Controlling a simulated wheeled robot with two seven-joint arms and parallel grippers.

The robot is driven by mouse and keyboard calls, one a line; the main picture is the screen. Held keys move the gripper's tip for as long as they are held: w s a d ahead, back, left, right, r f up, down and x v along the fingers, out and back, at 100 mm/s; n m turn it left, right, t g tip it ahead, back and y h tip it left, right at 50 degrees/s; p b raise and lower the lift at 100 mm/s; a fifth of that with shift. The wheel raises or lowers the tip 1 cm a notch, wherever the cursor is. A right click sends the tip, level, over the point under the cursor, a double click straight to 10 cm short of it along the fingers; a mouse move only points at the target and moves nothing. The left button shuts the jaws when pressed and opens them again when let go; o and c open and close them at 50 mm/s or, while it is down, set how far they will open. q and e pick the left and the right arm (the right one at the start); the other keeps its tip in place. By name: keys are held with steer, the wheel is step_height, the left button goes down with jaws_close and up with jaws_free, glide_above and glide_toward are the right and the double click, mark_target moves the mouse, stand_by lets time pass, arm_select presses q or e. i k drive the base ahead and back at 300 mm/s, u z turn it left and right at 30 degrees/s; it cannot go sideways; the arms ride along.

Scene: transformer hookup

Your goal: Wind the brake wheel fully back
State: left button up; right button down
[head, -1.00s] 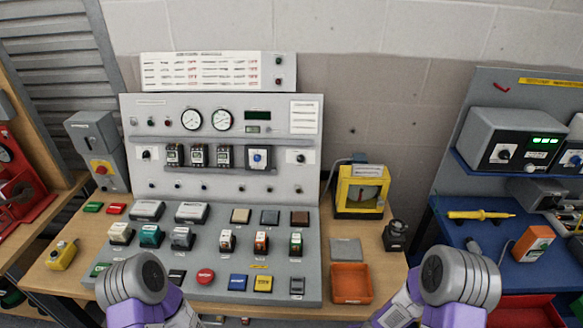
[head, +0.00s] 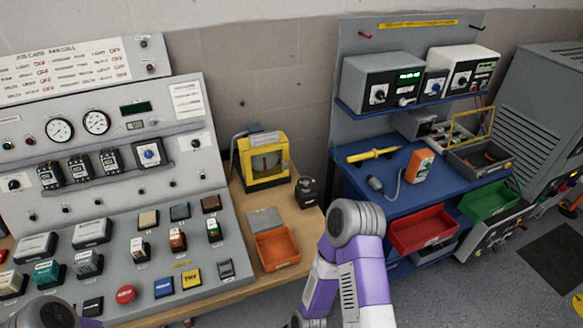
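I cannot pick out a brake wheel with certainty in the head view. A small dark device with a round black top (head: 308,188) stands at the right end of the wooden bench, but I cannot tell what it is. A yellow-framed unit (head: 264,160) stands behind and left of it. My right arm comes up from the bottom centre, in front of the gap between the benches, and its gripper is out of sight below. Only a piece of my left arm shows at the bottom left; its gripper is out of the picture.
The sloped grey control panel (head: 110,255) fills the left side. An orange tray (head: 277,249) lies on the bench. The blue bench (head: 350,195) on the right carries grey instruments, with a red bin (head: 423,230) and a green bin (head: 489,203). Open floor (head: 525,305) lies at lower right.

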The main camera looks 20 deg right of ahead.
mark_target(306, 183)
steer(key=u, duration=3.15)
steer(key=k, duration=1.45)
steer(key=z, duration=2.15)
